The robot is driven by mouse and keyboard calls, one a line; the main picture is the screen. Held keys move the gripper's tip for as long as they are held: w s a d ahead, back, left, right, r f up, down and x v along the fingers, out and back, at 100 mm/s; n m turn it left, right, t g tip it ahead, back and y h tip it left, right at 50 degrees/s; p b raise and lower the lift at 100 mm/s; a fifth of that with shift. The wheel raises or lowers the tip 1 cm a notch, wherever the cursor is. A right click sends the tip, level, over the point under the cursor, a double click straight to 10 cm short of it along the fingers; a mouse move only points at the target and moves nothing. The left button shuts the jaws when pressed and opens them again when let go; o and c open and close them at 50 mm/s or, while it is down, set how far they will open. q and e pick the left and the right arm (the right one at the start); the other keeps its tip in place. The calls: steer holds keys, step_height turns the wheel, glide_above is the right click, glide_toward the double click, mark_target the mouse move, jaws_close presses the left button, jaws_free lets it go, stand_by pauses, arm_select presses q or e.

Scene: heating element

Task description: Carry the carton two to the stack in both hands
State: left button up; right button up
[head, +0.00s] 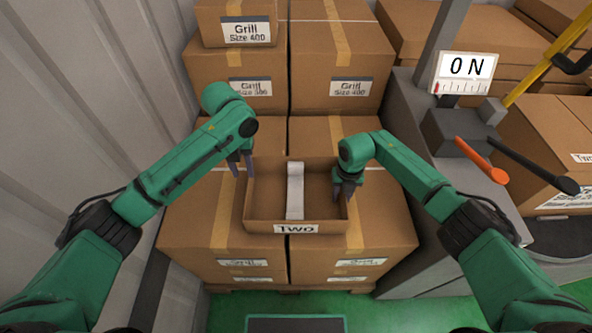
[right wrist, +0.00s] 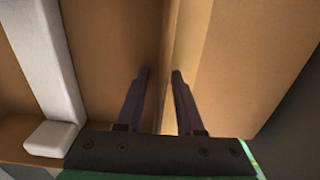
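Carton two is an open brown tray-like box (head: 268,226) with a "Two" label on its front. A pale grey bar (head: 295,190) lies inside it, also seen in the right wrist view (right wrist: 45,70). The carton is over the front stack of Grill cartons; whether it rests on them is unclear. My left gripper (head: 241,170) is at its left wall, fingers apart. My right gripper (head: 347,192) is at its right wall. In the right wrist view, the right fingers (right wrist: 160,75) stand apart on either side of the wall, with a visible gap.
Taller Grill cartons (head: 340,60) stand behind the front stack (head: 225,240). A grey wall (head: 80,90) runs along the left. Green floor shows in front.

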step_height(320, 180, up, 12)
stand_by(0.3)
